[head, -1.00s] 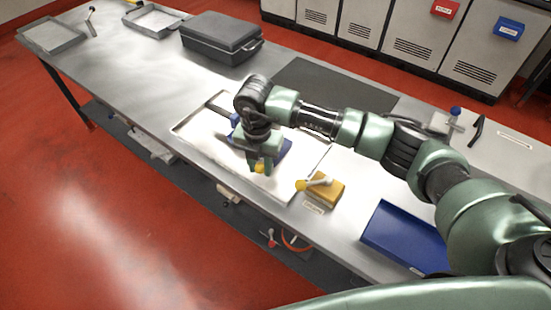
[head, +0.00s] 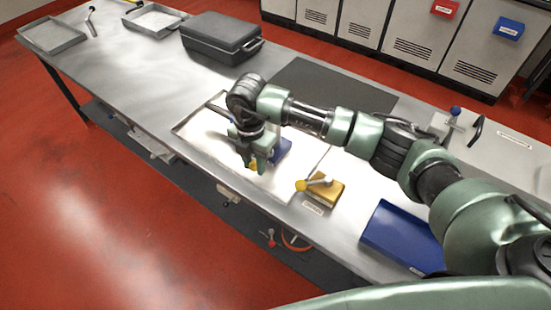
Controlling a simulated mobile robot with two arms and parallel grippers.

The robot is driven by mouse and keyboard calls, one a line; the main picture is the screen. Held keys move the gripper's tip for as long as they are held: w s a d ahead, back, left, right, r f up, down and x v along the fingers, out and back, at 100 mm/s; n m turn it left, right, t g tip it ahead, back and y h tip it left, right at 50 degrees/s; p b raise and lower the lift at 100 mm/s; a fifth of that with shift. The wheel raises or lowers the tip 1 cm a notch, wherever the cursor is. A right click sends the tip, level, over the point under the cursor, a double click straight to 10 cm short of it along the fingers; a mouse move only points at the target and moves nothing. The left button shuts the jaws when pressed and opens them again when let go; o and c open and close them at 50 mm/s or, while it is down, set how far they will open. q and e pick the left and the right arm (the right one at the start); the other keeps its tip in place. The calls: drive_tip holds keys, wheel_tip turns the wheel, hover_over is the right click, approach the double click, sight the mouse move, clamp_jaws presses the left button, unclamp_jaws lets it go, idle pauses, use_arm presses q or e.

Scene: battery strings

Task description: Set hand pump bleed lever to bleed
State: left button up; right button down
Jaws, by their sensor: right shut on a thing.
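A blue hand pump (head: 283,151) sits on the white tray (head: 195,135) on the bench, mostly hidden behind my right gripper. My right gripper (head: 254,168) points down in front of it and is shut on a small yellow lever end (head: 252,165), which I take to be the bleed lever. The rest of that lever is hidden by the fingers, so its exact setting cannot be read. My left gripper is out of view.
A yellow block (head: 326,192) with a pale lever stands right of the tray. A blue tray (head: 402,238) lies further right. A dark case (head: 220,38) and a black mat (head: 330,88) are behind. Shallow metal trays (head: 52,36) stand far left.

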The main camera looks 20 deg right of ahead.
drive_tip(key=shift+w+a+m, duration=0.45)
drive_tip(key=shift+w+m, duration=0.2)
drive_tip(key=shift+m, duration=0.55)
drive_tip(key=shift+w+a+m, duration=0.3)
drive_tip(key=shift+w+m, duration=0.4)
drive_tip(key=shift+m, duration=0.5)
drive_tip(key=c, duration=1.2)
unclamp_jaws()
drive_tip(key=shift+o, duration=0.2)
wheel_tip(320, 180, up, 7)
drive_tip(key=p, duration=0.5)
